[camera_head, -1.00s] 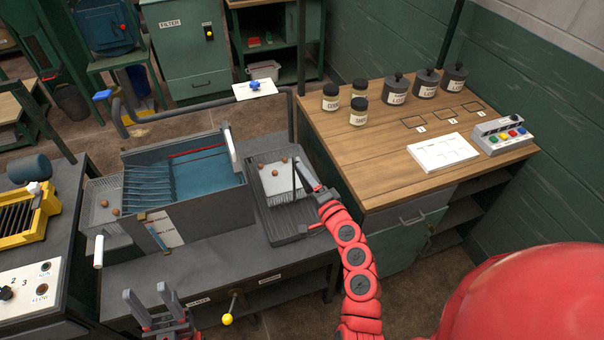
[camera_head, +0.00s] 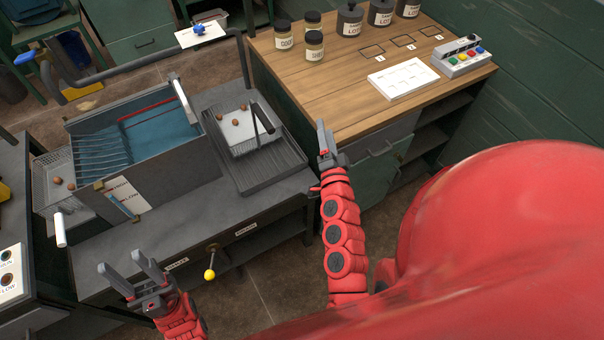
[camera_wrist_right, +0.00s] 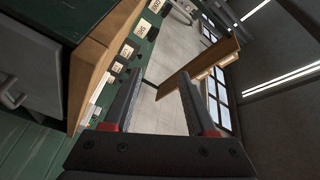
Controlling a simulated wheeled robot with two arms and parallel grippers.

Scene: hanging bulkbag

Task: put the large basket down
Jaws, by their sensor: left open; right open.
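A wire basket (camera_head: 238,134) with a pale floor and a dark upright handle (camera_head: 262,118) sits on the ribbed drain tray (camera_head: 285,163), with a few brown balls in it. Another wire basket (camera_head: 48,176) with brown balls and a white-tipped handle (camera_head: 60,230) sits at the left end of the water tank (camera_head: 150,185). Which one is the large basket I cannot tell. My right gripper (camera_head: 324,138) is open and empty, right of the tray and apart from the basket handle. It also shows empty in the right wrist view (camera_wrist_right: 160,88). My left gripper (camera_head: 122,262) is open and empty, in front of the bench.
A wooden-topped cabinet (camera_head: 330,90) with jars, a white card (camera_head: 403,78) and a button box (camera_head: 463,57) stands at the right, close to my right gripper. A yellow-knobbed lever (camera_head: 209,273) sticks out of the bench front. A bent pipe (camera_head: 120,72) runs behind the tank.

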